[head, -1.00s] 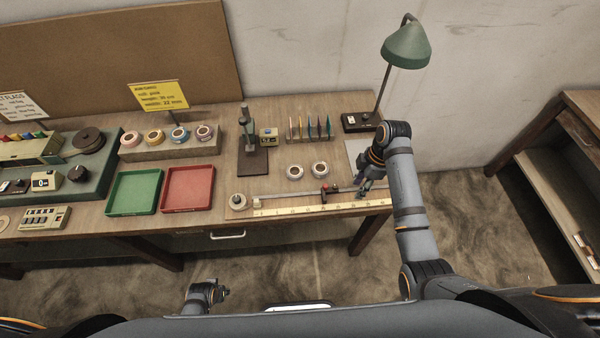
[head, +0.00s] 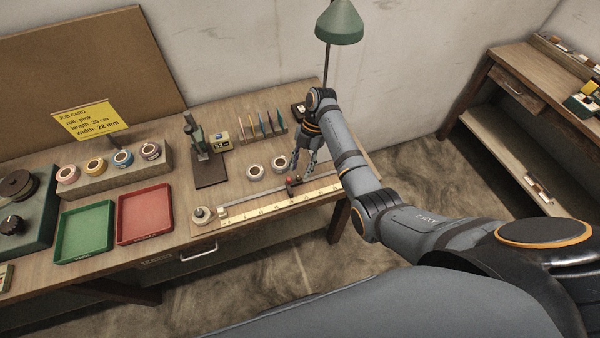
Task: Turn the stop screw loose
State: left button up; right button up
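The measuring rail with its yellow ruler (head: 265,208) lies along the front right of the bench. A dark stop with a small red screw head (head: 291,180) sits on the rail, right of its middle. My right gripper (head: 304,169) points down just behind and to the right of the stop. Its fingers look spread, with nothing seen between them. I cannot tell whether a finger touches the stop. My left gripper is out of view.
Two white tape rolls (head: 267,170) stand behind the rail. A dark-based stand (head: 211,170), a red tray (head: 145,213) and a green tray (head: 84,231) lie to the left. A green lamp (head: 339,22) rises behind my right arm. A yellow job card (head: 90,121) stands at the back.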

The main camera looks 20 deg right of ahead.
aim_at(298, 178)
jog(key=shift+x, duration=1.15)
jog(key=shift+c, duration=0.4)
grip_shut()
jog(key=shift+r+p, duration=0.1)
jog(key=shift+p, duration=0.2)
